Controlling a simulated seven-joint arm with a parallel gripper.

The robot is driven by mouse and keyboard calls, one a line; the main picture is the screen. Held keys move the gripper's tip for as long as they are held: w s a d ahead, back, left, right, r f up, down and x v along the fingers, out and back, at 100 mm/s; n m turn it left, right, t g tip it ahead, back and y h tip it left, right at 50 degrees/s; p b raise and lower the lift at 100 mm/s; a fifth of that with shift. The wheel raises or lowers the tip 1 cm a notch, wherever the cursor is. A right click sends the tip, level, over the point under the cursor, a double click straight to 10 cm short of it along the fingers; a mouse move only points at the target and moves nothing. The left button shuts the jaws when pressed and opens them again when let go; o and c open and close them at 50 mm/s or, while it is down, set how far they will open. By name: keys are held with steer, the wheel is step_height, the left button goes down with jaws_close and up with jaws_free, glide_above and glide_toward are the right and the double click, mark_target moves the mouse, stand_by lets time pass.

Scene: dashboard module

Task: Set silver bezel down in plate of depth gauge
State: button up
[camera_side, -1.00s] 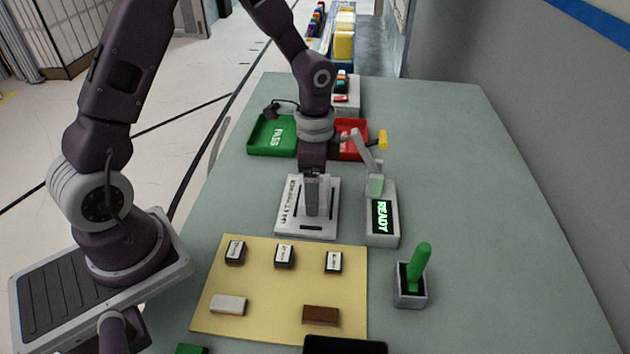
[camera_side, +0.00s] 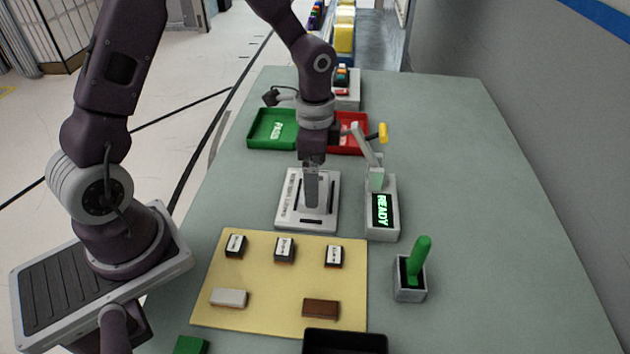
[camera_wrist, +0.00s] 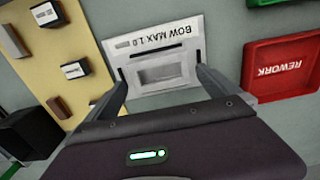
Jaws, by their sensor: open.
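The pale plate labelled BOW MAX 1.0 (camera_wrist: 153,38) lies flat on the bench; in the side view this plate (camera_side: 285,218) has dark slots. A silver rectangular frame, seemingly the bezel (camera_wrist: 137,72), lies flat at the plate in the wrist view, with a recessed window in its middle. Whether it is fully seated I cannot tell. My gripper (camera_wrist: 162,80) is open, one finger beyond each end of the frame. In the side view my gripper (camera_side: 311,202) points down over the plate's middle and hides the frame.
A grey unit reading READY (camera_side: 382,225), with a jointed arm, stands right of the plate. Behind are a green PASS tray (camera_side: 256,138) and a red REWORK tray (camera_wrist: 248,65). A yellow mat (camera_side: 270,275) with several small blocks lies in front. A green-handled holder (camera_side: 410,290) stands front right.

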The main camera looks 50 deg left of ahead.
step_height(320, 180, up, 4)
steer(key=shift+r, duration=0.2)
steer(key=s+r+n+t+y, duration=0.15)
steer(key=s+r+n, duration=0.25)
steer(key=s+r, duration=0.5)
steer(key=s+d+r+n+t+h, duration=0.1)
steer(key=s+r+n+t, duration=0.3)
steer(key=s, duration=0.7)
step_height(320, 180, up, 3)
steer(key=shift+d+f+n, duration=0.2)
steer(key=shift+d+n, duration=0.1)
steer(key=shift+n, duration=0.2)
